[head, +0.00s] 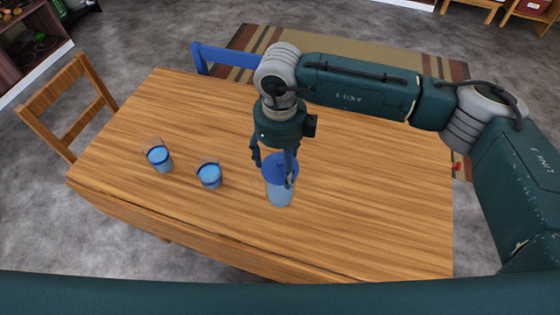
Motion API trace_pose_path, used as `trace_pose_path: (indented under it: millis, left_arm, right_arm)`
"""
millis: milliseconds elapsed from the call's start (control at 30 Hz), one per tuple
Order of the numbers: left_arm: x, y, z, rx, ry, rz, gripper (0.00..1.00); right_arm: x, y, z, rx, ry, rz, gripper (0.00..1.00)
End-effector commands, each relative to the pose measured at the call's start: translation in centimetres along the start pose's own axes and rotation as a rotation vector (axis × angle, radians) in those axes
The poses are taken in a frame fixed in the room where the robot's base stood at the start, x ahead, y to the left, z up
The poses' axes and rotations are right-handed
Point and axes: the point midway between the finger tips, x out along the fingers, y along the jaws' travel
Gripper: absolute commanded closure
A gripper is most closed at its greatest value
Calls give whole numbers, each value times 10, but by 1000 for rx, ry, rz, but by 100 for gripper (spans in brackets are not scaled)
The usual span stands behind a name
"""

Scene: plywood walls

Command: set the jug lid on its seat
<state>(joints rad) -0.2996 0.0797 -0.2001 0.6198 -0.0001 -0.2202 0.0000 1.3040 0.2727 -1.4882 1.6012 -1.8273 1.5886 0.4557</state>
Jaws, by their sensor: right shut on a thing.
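A clear jug (279,195) with bluish contents stands on the wooden table (370,210), right of the two glasses. The round blue lid (275,174) is at the jug's top. From this angle I cannot tell whether it touches the rim or is held just above it. My right gripper (274,170) points down over the jug and is shut on the lid, one finger on each side. The fingers and wrist hide part of the lid. My left gripper is not in view.
Two glasses of blue liquid, one at far left (160,159) and one nearer the jug (209,176), stand left of it. A wooden chair (75,110) is at the left edge, a blue chair (222,56) behind. The table's right side is clear.

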Motion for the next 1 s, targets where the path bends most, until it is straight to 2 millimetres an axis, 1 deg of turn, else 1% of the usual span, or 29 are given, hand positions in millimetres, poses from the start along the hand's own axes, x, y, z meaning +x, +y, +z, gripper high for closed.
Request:
trace_pose_path:
  millis: [233, 467, 500, 600, 867, 1000]
  left_arm:
    - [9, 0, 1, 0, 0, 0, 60]
    - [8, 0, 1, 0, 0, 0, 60]
    - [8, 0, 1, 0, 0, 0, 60]
    - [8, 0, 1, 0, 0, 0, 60]
    - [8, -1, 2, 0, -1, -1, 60]
    - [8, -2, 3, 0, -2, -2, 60]
  right_arm:
    - [3, 0, 0, 0, -1, 0, 53]
    - [1, 0, 0, 0, -1, 0, 53]
    - [1, 0, 0, 0, 0, 0, 26]
    - [2, 0, 0, 0, 0, 0, 8]
    - [2, 0, 0, 0, 0, 0, 8]
    - [-6, 0, 0, 0, -1, -1, 8]
